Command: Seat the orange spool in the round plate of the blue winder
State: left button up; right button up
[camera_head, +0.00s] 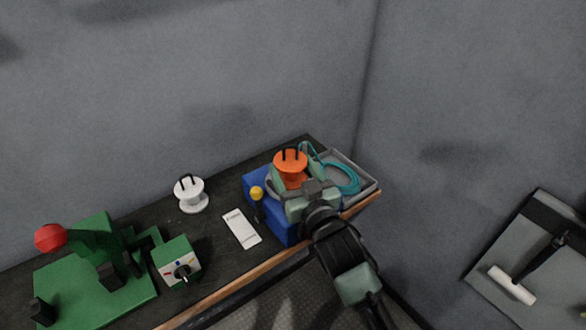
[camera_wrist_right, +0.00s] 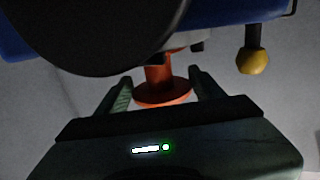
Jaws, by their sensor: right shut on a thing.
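The orange spool (camera_head: 290,162) is upright over the blue winder (camera_head: 287,230) at the right end of the bench. My right gripper (camera_head: 293,182) is shut on the spool, its fingers on either side of the core below the top flange. In the right wrist view the spool's core (camera_wrist_right: 158,77) shows between the fingers, with the blue winder (camera_wrist_right: 225,12) and its yellow knob (camera_wrist_right: 252,62) beyond. A large dark disc (camera_wrist_right: 95,40) hides part of the spool there. I cannot tell whether the spool touches the round plate. My left gripper is out of view.
A grey tray (camera_head: 371,187) with a teal cable coil (camera_head: 343,180) stands right behind the winder. A white spool (camera_head: 190,195), a white card (camera_head: 241,228) and a green machine (camera_head: 95,285) with a red ball (camera_head: 50,237) are to the left. Walls stand behind.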

jog(key=o, duration=1.5)
